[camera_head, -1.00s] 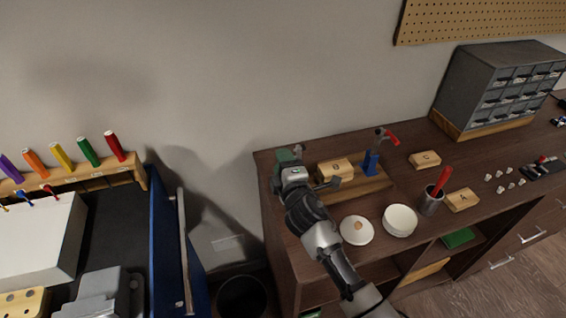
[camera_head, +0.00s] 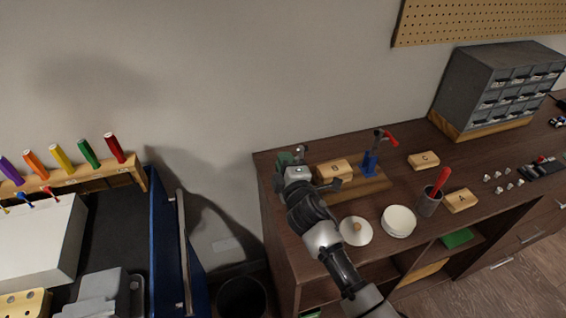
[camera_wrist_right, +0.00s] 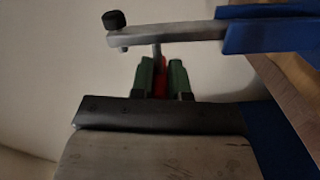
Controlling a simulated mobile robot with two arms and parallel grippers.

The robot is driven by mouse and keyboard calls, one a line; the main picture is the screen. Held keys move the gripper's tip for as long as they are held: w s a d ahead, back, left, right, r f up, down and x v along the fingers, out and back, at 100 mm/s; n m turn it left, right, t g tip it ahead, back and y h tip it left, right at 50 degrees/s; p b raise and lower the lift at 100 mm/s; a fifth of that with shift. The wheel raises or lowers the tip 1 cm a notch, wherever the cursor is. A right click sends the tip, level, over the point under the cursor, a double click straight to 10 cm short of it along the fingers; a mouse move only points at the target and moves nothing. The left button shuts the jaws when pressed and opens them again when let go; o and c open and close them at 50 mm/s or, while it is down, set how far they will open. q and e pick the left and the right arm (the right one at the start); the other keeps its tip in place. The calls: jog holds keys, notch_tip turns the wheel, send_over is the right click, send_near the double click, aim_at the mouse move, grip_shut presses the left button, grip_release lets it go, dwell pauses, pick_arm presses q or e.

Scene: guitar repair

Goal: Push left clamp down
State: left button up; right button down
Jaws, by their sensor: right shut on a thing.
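My right gripper (camera_head: 287,158), with green fingers, is at the left end of the wooden base (camera_head: 366,190) on the dark bench. It hides most of the left clamp there. In the right wrist view my right gripper (camera_wrist_right: 161,78) is shut on a red handle (camera_wrist_right: 160,82) between its green fingers. A metal clamp bar (camera_wrist_right: 168,34) with a black tip crosses above the fingers, joined to blue parts at the right. The right clamp (camera_head: 370,163), blue with a red handle, stands upright at the base's other end. My left gripper is not in view.
Block B (camera_head: 335,170) sits between the clamps. Block C (camera_head: 424,160), block A (camera_head: 461,200), a cup (camera_head: 429,205) with a red-handled tool, a round white lid (camera_head: 357,231) and a white bowl (camera_head: 399,221) stand nearby. A drawer cabinet (camera_head: 490,90) is at the back right.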

jog(key=shift+w+d+f+m+p, duration=0.2)
jog(key=shift+w+d+m+p, duration=0.25)
jog(key=shift+d+m, duration=1.8)
jog(key=shift+w+d+f+m+p, duration=0.25)
jog(key=shift+w+d+m, duration=0.45)
jog(key=shift+m, duration=2.9)
jog(key=shift+w+d+f+m+p, duration=0.3)
jog(key=shift+d+m, duration=1.3)
jog(key=shift+m, duration=1.35)
jog(key=shift+r, duration=0.1)
jog(key=c, duration=1.1)
grip_release()
jog(key=b+v, duration=0.1)
jog(key=v, duration=0.9)
jog(key=shift+s+d, duration=0.15)
jog(key=shift+s, duration=0.2)
